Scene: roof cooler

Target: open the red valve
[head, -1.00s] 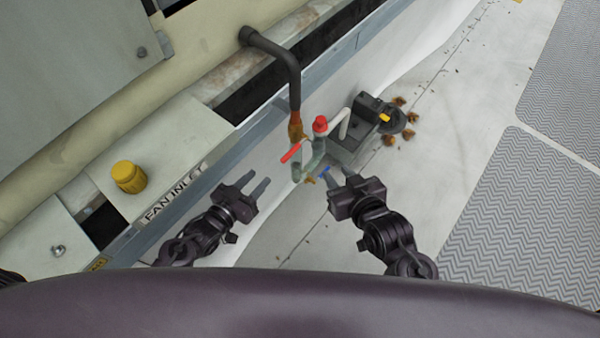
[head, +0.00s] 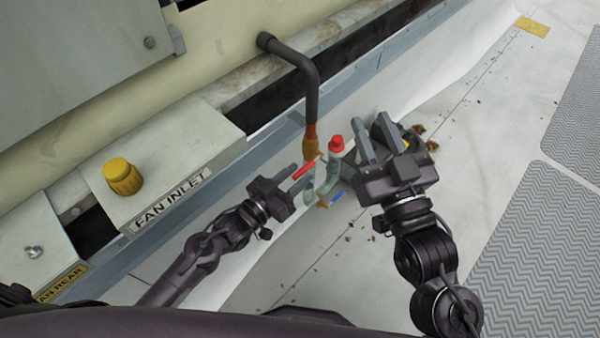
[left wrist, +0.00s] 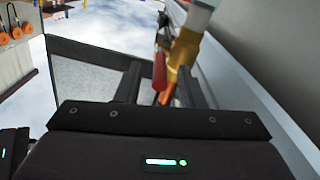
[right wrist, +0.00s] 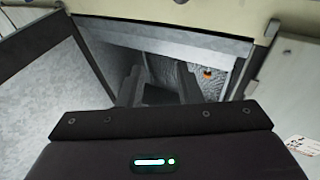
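The red valve lever (head: 303,169) sits on the pipe assembly below a dark bent pipe (head: 311,85). My left gripper (head: 290,177) is open, with its fingertips close to the lever. In the left wrist view the red lever (left wrist: 159,72) shows between the two spread fingers, with a brass fitting (left wrist: 183,55) just beyond; I cannot tell whether a finger touches it. My right gripper (head: 372,128) is open and empty, to the right of the pipes. Its spread fingers (right wrist: 158,80) show nothing between them in the right wrist view.
A red cap (head: 336,143) tops a green fitting near the lever, and a blue lever (head: 337,197) sits lower. A grey box labelled FAN INLET (head: 172,200) with a yellow knob (head: 122,177) stands at left.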

